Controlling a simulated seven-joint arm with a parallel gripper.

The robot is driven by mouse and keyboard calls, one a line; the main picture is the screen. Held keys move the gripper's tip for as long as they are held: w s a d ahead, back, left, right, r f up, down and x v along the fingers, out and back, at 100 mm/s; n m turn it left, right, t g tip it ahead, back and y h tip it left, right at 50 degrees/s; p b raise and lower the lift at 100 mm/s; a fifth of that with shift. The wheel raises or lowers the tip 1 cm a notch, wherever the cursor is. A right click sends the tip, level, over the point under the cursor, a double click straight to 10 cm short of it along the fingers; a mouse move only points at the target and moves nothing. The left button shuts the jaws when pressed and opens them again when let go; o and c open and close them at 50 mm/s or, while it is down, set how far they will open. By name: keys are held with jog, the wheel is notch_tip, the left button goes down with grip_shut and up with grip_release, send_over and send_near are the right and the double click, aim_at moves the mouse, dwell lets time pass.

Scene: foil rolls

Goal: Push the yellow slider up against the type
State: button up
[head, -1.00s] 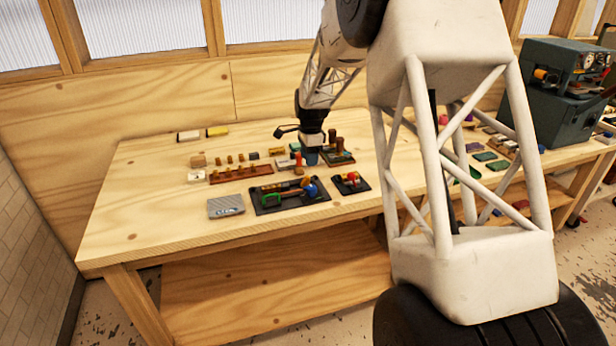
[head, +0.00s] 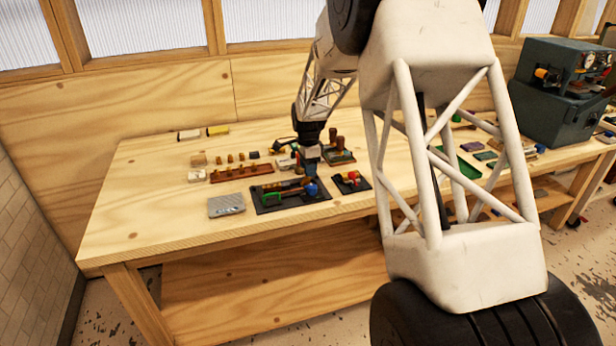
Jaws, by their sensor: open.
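A black tray (head: 262,207) lies near the front middle of the table. It holds a green-handled piece (head: 272,198), a dark bar with brownish parts (head: 286,186) and a blue knob (head: 311,189). I cannot clearly pick out the yellow slider or the type at this size; they may be among the small parts on this tray. My gripper (head: 309,170) points down over the back right part of the tray, just behind the blue knob. It is open, with nothing visible in it. Whether its fingertips touch anything is too small to tell, and it hides what is behind it.
A smaller black tray with red parts (head: 352,179) is just right. A brown rack (head: 240,173) with small pegs behind it stands back left. Brown-handled stamps (head: 338,146) stand behind right. A grey plate (head: 226,205) lies left. The table's left part is clear.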

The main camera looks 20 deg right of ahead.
aim_at(306, 181)
jog(key=shift+f, duration=1.9)
jog(key=shift+c, duration=0.2)
grip_shut()
